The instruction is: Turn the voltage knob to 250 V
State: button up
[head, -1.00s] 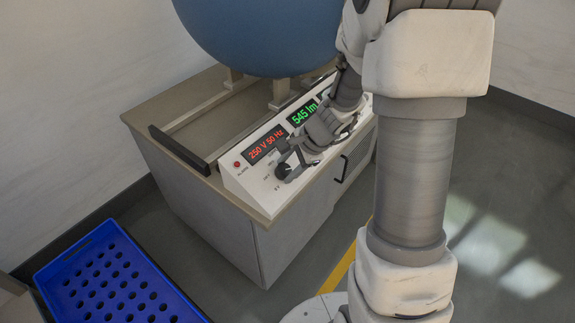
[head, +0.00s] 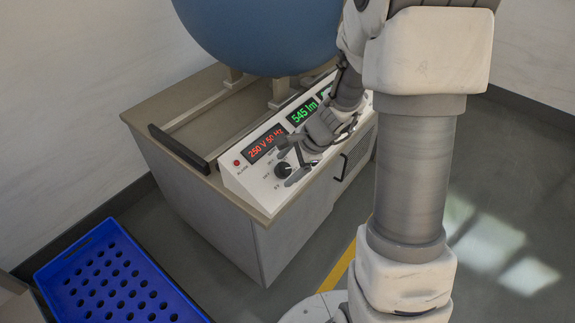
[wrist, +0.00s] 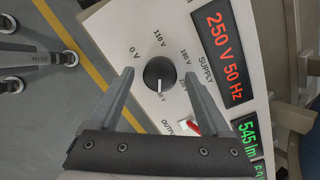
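My gripper (wrist: 158,75) is open, one finger on each side of the knob with gaps between. In the head view my gripper (head: 300,163) is just at the knob.
Green displays (head: 302,112) stand beside the red one. A small red switch (wrist: 192,128) lies close to the right finger in the wrist view. A big blue sphere (head: 265,30) rests above the bench. A blue perforated crate (head: 118,275) is on the left.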

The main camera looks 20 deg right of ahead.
jog(key=p+v, duration=0.7)
jog(key=v, duration=1)
jog(key=shift+r, duration=0.15)
jog(key=shift+s+d, duration=0.1)
jog(key=s+a+r+n+t+h, duration=0.2)
jog(key=s+a+r+n+h, duration=0.35)
jog(key=s+r+n, duration=1)
notch_tip(320, 180, up, 12)
jog(key=w+a+n+y+p, duration=0.1)
jog(key=n+p, duration=0.1)
jog(key=p, duration=1.2)
jog(key=shift+f, duration=0.2)
